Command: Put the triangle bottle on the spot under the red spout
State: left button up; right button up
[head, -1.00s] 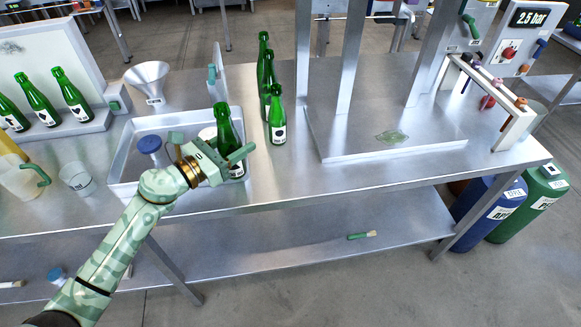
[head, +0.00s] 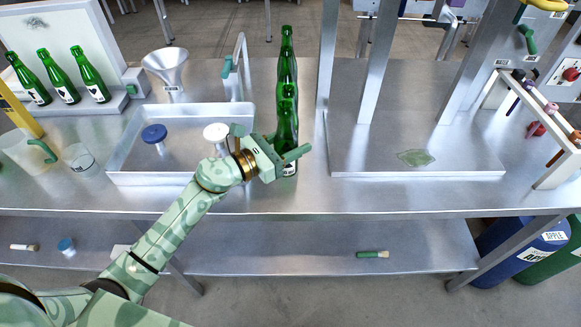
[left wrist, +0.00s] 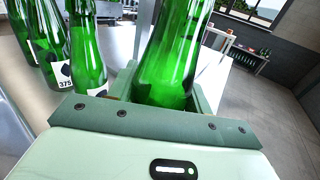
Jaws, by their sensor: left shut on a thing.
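A green bottle (head: 287,122) is held in my left gripper (head: 290,157), which is shut around its lower part. The bottle is upright, left of the metal filling stand. It also fills the middle of the left wrist view (left wrist: 170,60). Its label is mostly hidden, so I cannot tell its shape mark. A green patch (head: 416,157) lies on the stand's base plate (head: 380,165), right of the bottle. No red spout shows clearly. My right gripper is not in view.
Other green bottles (head: 287,45) stand just behind the held one; several show in the left wrist view (left wrist: 88,50). A shallow tray (head: 150,178) with a blue-topped piece (head: 154,134) lies left. Stand posts (head: 377,65) rise behind the green patch. A tool rack (head: 555,165) stands right.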

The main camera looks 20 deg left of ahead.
pick_arm(q)
notch_tip(320, 180, down, 5)
jog(key=shift+f+b, duration=0.1)
jog(key=shift+b, duration=1.05)
jog(key=o, duration=1.1)
jog(key=shift+f, duration=0.1)
